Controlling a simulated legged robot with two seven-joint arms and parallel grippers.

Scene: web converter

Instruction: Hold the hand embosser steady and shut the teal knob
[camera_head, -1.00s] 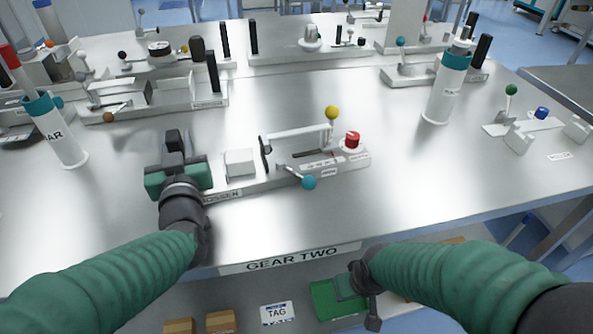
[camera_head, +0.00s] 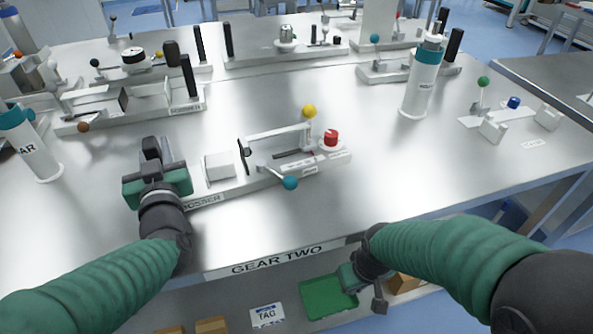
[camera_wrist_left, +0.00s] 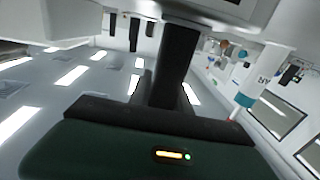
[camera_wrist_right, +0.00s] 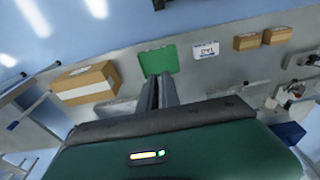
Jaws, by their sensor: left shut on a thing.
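The hand embosser (camera_head: 222,184) is a long pale base near the front edge of the steel table, with a white block and a raised arm topped by a yellow ball. Its teal knob (camera_head: 290,183) sits on the tip of a short lever sticking out from the front side, tilted down toward me. My left gripper (camera_head: 152,152) is shut on the embosser's left end; its own body hides the exact contact. My right gripper (camera_head: 348,277) is low in front of the table edge, away from the teal knob. Its fingers look closed together and empty in the right wrist view (camera_wrist_right: 158,92).
A red knob (camera_head: 331,138) stands at the embosser's right end. White bottles stand at left (camera_head: 38,155) and right (camera_head: 419,85). Other fixtures line the back. A green tray (camera_head: 318,310) and boxes lie on the lower shelf.

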